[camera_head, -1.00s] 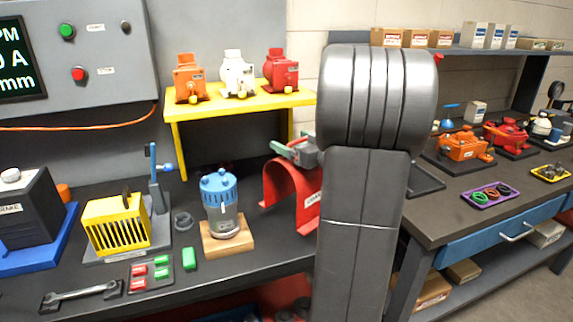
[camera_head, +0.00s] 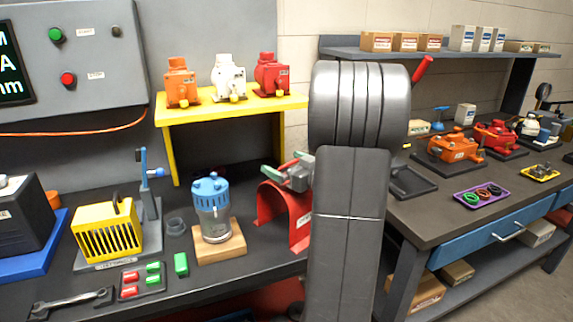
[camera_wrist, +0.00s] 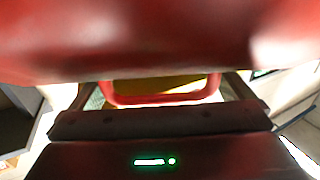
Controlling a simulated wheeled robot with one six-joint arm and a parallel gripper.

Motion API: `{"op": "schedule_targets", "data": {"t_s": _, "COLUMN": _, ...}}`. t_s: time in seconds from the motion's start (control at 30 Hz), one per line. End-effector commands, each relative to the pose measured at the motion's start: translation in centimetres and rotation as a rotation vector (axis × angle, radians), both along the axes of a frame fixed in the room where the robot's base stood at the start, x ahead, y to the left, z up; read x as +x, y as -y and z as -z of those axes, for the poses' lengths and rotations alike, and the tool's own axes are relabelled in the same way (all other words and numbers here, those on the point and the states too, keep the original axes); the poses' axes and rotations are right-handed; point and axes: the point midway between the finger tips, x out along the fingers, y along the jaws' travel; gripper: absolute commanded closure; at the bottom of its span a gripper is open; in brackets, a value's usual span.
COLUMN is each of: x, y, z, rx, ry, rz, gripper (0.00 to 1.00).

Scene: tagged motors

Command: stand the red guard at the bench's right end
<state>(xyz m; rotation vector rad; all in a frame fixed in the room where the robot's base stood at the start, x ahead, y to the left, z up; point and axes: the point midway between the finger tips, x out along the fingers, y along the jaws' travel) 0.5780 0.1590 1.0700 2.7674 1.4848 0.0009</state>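The red guard (camera_head: 271,206) is an arch with a white label on its side. It stands upright at the right part of the near bench, right of the blue-topped pump. My arm covers part of its right side. My gripper (camera_head: 284,168), with greenish finger pads, is at the top of the guard and shut on it. In the wrist view, the red guard (camera_wrist: 150,35) fills the top, blurred, and a red loop shows between my fingers. I cannot tell for sure whether the guard's feet touch the bench top.
The pump (camera_head: 211,205) on its wooden block stands close left of the guard. The yellow shelf (camera_head: 185,113) with several motors stands behind. A second bench (camera_head: 440,222) with motors and a purple tray (camera_head: 481,194) is at the right, past a gap.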

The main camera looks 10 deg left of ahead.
Motion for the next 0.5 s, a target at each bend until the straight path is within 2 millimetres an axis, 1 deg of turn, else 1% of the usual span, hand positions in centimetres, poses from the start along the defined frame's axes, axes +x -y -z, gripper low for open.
{"op": "schedule_targets", "data": {"t_s": 0.27, "x": 0.0, "y": 0.0, "z": -0.4, "rx": 0.000, "ry": 0.000, "rz": 0.000, "gripper": 0.00}}
{"op": "schedule_targets", "data": {"t_s": 0.37, "x": -0.4, "y": 0.8, "z": -0.2, "rx": 0.000, "ry": 0.000, "rz": 0.004, "gripper": 0.00}}
{"op": "schedule_targets", "data": {"t_s": 0.5, "x": -1.7, "y": 2.8, "z": -0.2, "rx": 0.001, "ry": -0.001, "rz": 0.006, "gripper": 0.00}}
